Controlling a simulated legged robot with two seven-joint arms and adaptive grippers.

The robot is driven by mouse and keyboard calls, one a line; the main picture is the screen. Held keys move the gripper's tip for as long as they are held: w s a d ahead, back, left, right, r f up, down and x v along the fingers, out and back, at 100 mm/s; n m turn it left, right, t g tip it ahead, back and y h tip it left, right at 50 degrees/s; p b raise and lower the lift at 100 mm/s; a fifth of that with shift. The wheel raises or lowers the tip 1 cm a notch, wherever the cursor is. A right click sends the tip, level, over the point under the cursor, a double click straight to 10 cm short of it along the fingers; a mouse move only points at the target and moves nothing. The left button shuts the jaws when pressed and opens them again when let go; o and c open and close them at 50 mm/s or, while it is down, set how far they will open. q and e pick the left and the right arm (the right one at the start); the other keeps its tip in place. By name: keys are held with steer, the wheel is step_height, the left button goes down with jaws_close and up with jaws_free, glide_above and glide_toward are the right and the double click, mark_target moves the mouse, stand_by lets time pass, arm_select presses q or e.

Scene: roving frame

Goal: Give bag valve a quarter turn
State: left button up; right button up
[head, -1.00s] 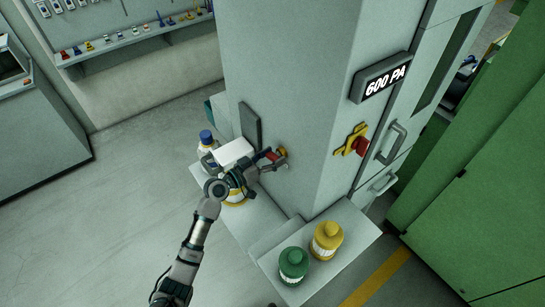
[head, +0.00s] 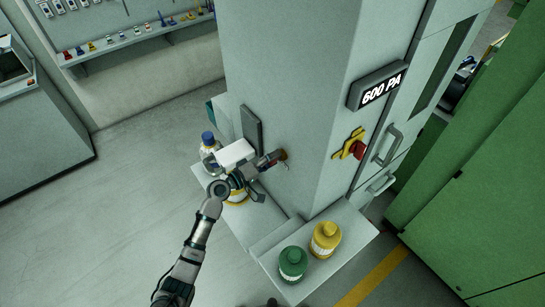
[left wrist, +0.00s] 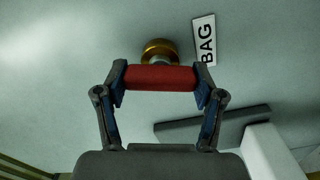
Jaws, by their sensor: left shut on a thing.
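The bag valve has a red handle (left wrist: 160,77) on a brass fitting (left wrist: 160,50) on the cabinet's side wall, beside a white plate (left wrist: 205,40) reading BAG. My left gripper (left wrist: 160,79) is shut on the red handle, one finger at each end. In the left wrist view the handle lies nearly level across the picture. In the head view my left gripper (head: 270,163) reaches the valve at the cabinet wall and mostly hides the handle. My right gripper is not in view.
A blue-capped bottle (head: 208,142) stands behind my left arm. Green panels (head: 490,200) are at right.

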arm_select(q)
steer(key=n+p, duration=0.1)
steer(key=n, duration=0.2)
steer(key=shift+f, duration=0.1)
steer(key=shift+n, duration=0.3)
steer(key=shift+f+p, duration=0.15)
steer(key=shift+p, duration=0.2)
steer(key=o, duration=1.1)
steer(key=shift+o, duration=0.2)
steer(key=shift+w, duration=0.2)
steer(key=shift+s, duration=0.1)
steer(key=v, duration=1.2)
